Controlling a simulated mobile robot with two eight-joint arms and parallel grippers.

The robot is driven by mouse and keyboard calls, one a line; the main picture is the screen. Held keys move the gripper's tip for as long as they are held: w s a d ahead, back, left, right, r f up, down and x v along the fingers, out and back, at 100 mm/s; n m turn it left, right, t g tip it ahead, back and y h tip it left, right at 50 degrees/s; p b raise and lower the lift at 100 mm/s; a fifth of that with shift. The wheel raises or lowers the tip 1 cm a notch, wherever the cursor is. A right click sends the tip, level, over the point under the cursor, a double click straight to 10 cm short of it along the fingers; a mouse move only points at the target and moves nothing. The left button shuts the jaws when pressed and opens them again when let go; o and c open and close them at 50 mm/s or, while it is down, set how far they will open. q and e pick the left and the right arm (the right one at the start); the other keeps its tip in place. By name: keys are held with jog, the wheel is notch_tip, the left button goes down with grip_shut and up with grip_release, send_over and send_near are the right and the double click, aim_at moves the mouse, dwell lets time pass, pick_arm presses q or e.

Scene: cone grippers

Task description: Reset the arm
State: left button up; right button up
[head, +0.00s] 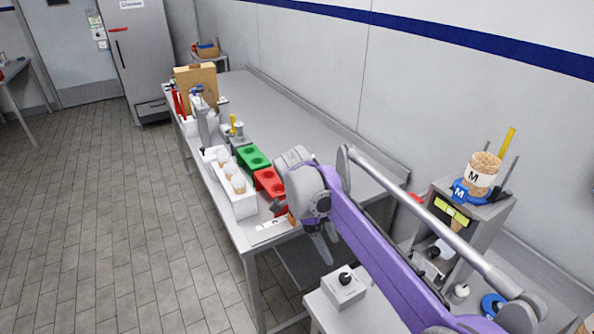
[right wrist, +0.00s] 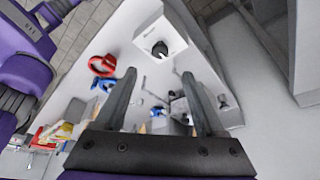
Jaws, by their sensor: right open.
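My right arm (head: 380,245), purple and grey, reaches in from the lower right of the head view. Its right gripper (head: 326,248) hangs with its fingers pointing down, in front of the long steel table's near end. In the right wrist view the two grey fingers of the right gripper (right wrist: 160,74) are spread apart, with nothing held between them. Past them is a white surface with small items. My left arm and gripper are not in view.
A white box with a black knob (head: 344,288) stands on a white surface below the gripper. Green (head: 253,157) and red (head: 268,181) holders and a white cone rack (head: 238,204) are on the steel table (head: 290,118). A grey dispenser (head: 490,215) stands at right.

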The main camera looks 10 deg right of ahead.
jog(key=s+f+n+t+y, duration=0.1)
jog(key=s+f+n+t, duration=0.1)
jog(key=s+n, duration=0.5)
jog(key=s+f+n+t+y, duration=0.1)
jog(key=s+f+n+t, duration=0.1)
jog(key=s+f+n, duration=0.2)
jog(key=s+d+f+n+t+y, duration=0.1)
jog(key=s+f+n+t+y, duration=0.1)
jog(key=s+n, duration=0.8)
jog(key=shift+f+n+t+p, duration=0.3)
jog(key=shift+f+n+t, duration=0.3)
jog(key=shift+f+n, duration=0.35)
jog(key=shift+s+f+n, duration=0.15)
jog(key=shift+f+n, duration=0.05)
jog(key=shift+n, duration=0.05)
